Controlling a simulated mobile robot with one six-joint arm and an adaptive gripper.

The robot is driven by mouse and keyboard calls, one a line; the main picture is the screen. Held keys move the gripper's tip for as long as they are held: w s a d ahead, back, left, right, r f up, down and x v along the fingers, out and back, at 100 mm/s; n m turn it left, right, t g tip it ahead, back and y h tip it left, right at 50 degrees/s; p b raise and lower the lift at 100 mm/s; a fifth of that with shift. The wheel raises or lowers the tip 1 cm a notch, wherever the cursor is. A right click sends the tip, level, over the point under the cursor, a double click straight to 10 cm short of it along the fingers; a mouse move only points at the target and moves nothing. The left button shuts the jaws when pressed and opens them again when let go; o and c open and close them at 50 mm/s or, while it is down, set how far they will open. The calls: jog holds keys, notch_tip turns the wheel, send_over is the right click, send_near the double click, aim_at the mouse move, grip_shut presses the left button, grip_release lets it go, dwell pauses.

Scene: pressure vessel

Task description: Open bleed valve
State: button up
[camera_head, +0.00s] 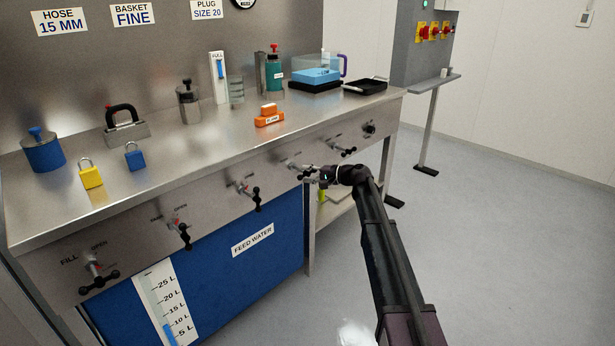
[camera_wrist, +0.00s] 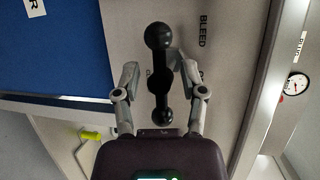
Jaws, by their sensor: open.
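The bleed valve (camera_wrist: 158,80) has a black bar handle with a ball at each end, beside the printed word BLEED in the wrist view. My gripper (camera_wrist: 160,72) is open, with one finger on each side of the handle. I cannot tell whether either finger touches it. In the head view my gripper (camera_head: 322,175) is at the front panel of the steel bench, by a valve handle (camera_head: 306,172) that it partly hides.
Other valve handles line the panel: the FILL valve (camera_head: 98,276), more to its right, and one (camera_head: 342,150) just right of my gripper. A blue FEED WATER panel (camera_head: 235,260) lies below. The steel bench (camera_head: 190,160) carries padlocks and bottles. Open floor is at right.

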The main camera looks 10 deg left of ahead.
dwell(0.3)
grip_shut()
